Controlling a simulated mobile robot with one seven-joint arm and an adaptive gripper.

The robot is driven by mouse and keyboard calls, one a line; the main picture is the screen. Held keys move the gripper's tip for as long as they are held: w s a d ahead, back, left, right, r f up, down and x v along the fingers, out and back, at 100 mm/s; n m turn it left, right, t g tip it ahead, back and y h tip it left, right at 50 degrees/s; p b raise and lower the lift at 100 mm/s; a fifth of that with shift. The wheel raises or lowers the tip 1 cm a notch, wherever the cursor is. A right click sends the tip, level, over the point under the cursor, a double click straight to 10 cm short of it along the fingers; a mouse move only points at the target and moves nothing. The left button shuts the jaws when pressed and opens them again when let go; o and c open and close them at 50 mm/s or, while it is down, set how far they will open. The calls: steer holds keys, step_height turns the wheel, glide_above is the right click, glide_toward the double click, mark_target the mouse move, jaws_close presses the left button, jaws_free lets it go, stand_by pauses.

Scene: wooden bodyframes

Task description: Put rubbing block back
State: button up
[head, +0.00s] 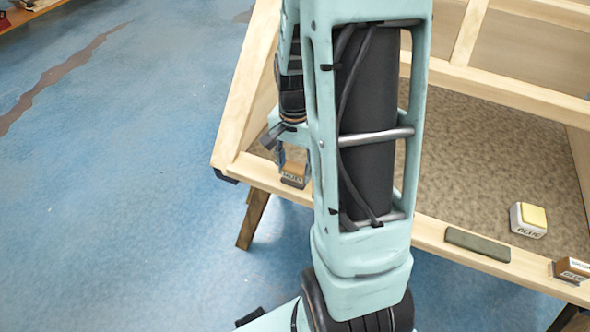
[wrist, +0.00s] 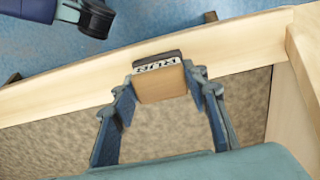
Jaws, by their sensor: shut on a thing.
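The rubbing block (wrist: 161,84) has a tan wooden body, a white lettered band and a dark face. My gripper (wrist: 162,80) is shut on it, with one finger on each side in the wrist view. The block overlaps the front rail of the wooden frame there; whether it touches the rail I cannot tell. In the head view the block (head: 294,175) shows at the frame's front left corner, left of my arm. My arm hides much of the gripper and the middle of the frame.
The wooden bodyframe (head: 245,90) has a speckled brown panel (head: 480,150). A grey-green bar (head: 478,245) lies on the front rail at right. A white glue block with a yellow top (head: 528,220) stands behind it. Another brown labelled block (head: 572,270) sits further right. Blue floor surrounds the frame.

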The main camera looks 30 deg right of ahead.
mark_target(295, 166)
steer(key=o, duration=0.6)
steer(key=shift+f, duration=0.15)
steer(key=o, duration=0.5)
step_height(295, 166, up, 12)
steer(key=p, duration=0.2)
steer(key=shift+r+p, duration=0.25)
steer(key=shift+p, duration=0.1)
